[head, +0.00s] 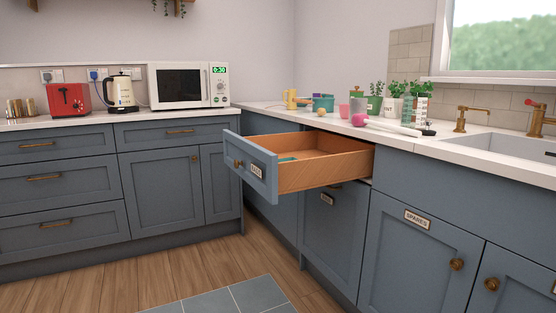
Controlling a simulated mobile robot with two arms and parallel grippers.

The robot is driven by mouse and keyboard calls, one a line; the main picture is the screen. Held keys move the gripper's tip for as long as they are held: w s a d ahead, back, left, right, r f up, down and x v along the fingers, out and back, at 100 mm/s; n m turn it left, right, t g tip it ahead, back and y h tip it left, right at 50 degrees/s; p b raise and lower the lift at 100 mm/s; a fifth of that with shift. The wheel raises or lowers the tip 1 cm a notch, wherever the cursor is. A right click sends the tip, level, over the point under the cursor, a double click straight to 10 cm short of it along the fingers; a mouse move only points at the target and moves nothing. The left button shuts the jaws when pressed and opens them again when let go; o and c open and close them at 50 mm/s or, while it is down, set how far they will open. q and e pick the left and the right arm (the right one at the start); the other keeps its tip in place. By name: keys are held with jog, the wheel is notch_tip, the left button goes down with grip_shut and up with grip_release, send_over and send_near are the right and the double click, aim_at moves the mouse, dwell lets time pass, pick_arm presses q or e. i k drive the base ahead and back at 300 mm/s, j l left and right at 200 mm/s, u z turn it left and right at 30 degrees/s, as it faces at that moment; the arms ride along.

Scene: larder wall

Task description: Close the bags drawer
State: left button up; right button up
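The bags drawer (262,166) is pulled far out from under the right-hand counter, near the corner. Its blue-grey front carries a small label (256,172) and a round brass knob (237,163). Its wooden box (325,171) is open at the top, and a bit of something teal (288,159) shows inside; most of the inside floor is hidden. Neither of my grippers is in the head view, and nothing touches the drawer.
A labelled cupboard door (334,235) is below the drawer, with a spares cupboard (412,245) to its right. The counter (345,123) above holds plants, bottles and small items. Wooden floor (185,270) in front is clear, with a grey tiled patch (230,298).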

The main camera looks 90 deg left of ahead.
aim_at(324, 159)
jog(key=u, duration=2.55)
